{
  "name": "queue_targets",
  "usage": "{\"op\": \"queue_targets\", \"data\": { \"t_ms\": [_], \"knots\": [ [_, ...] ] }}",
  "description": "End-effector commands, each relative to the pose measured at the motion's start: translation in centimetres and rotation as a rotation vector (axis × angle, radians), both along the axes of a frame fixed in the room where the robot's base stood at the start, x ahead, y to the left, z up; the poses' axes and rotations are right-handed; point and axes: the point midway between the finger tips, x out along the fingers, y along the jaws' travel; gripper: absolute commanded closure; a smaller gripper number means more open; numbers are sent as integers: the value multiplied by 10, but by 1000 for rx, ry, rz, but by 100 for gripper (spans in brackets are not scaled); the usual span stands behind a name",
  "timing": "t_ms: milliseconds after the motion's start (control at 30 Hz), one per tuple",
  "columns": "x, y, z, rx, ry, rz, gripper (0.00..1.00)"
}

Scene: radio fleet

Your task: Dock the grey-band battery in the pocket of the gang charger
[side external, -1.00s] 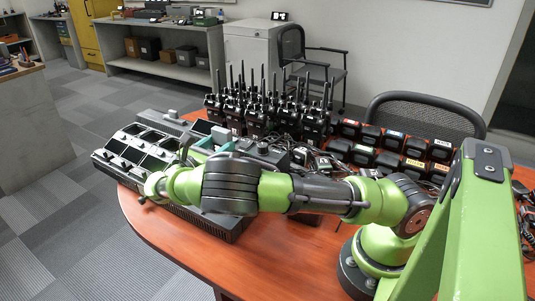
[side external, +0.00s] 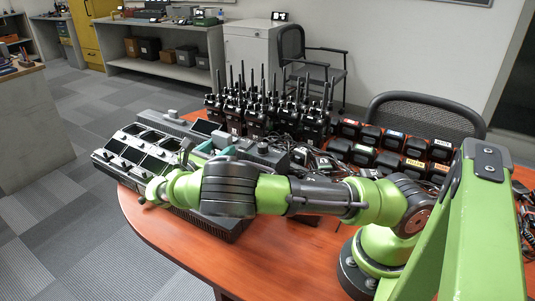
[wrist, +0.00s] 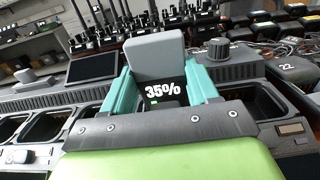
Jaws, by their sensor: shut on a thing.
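My gripper (wrist: 163,84) has teal fingers on either side of a battery with a grey upper block (wrist: 156,58) and a dark face marked "35%". It is shut on this battery, which stands roughly upright between the fingers. In the side view, my gripper (side external: 212,146) is over the right part of the gang charger (side external: 112,166), and the arm partly hides that part. The charger's rim (wrist: 60,100) shows in the wrist view, with dark open pockets to the left and right of the gripper. The battery's lower end is hidden, so its seating cannot be told.
Several radios with upright antennas (side external: 262,112) stand behind the charger. Rows of dark batteries with coloured labels (side external: 378,138) stand at the back right. A dark knob (wrist: 217,49), a flat screen (wrist: 92,66) and cables lie near the gripper.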

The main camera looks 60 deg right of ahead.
Motion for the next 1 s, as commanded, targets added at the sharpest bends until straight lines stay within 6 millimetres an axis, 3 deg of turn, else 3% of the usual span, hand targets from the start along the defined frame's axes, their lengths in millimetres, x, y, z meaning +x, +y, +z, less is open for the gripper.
{"op": "queue_targets", "data": {
  "t_ms": [733, 767, 933, 1000],
  "knots": [
    [0, 0, -19, 0, 0, -1, 76],
    [0, 0, -19, 0, 0, -1, 40],
    [0, 0, -19, 0, 0, -1, 14],
    [0, 0, -19, 1, 0, -1, 11]
  ]
}}
